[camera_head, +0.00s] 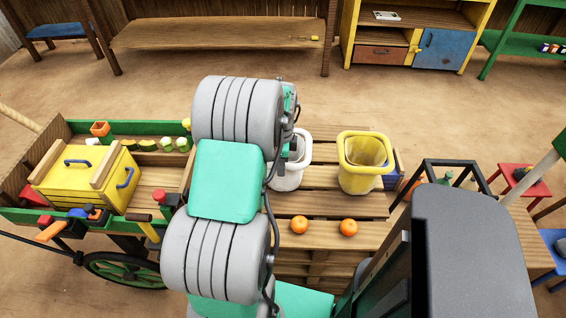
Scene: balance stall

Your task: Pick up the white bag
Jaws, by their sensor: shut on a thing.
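The white bag (288,178) stands open-topped and upright at the left of the slatted wooden pallet stand, partly hidden by my arm. A yellow bag (362,177) stands to its right, also open at the top. My gripper (293,149) is at the left rim of the white bag and is shut on it. The fingertips are small and mostly hidden behind my arm. I cannot tell whether the bag's base touches the slats.
Two oranges (299,225) (348,227) lie on the front slats. A cart with a yellow chest (85,178) is at left. A black-framed stand (455,167) is at right.

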